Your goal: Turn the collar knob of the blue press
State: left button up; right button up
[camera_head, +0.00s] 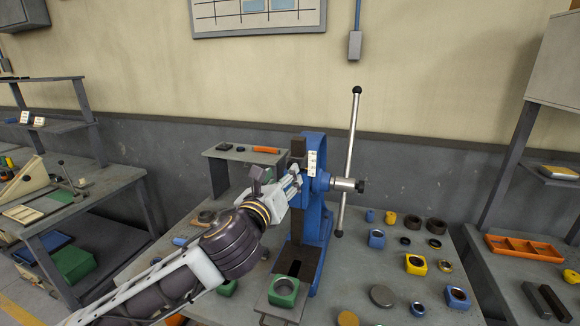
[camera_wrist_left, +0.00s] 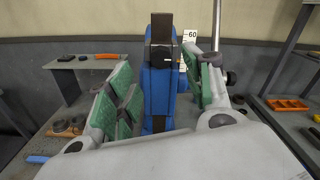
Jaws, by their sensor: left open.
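The blue press (camera_head: 314,218) stands on the workbench, with a dark ram at its front and a white number tag near its head. A silver shaft sticks out to its right, and a black knob (camera_head: 361,186) sits by the shaft's end. I take this as the collar knob. A long lever (camera_head: 351,140) with ball ends runs steeply past the shaft. My left gripper (camera_head: 292,182) is at the press head's left front side, away from the knob. In the left wrist view the blue press (camera_wrist_left: 157,95) shows between the spread, green-padded fingers. Whether they touch it is unclear. My right gripper is not seen.
A green block (camera_head: 284,290) sits at the press's foot. Yellow and blue blocks and several rings lie on the bench to the right. A small grey shelf (camera_head: 225,153) stands behind left. An orange tray (camera_head: 525,247) is on the right-hand bench.

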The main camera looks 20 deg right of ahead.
pick_arm(q)
jog(key=p+x, duration=0.1)
jog(key=x, duration=0.5)
jog(key=shift+w+d, duration=0.2)
jog(key=shift+d, duration=0.05)
dwell(0.3)
jog(key=shift+c, duration=0.7)
jog(key=c, duration=0.9)
jog(key=shift+o, duration=0.2)
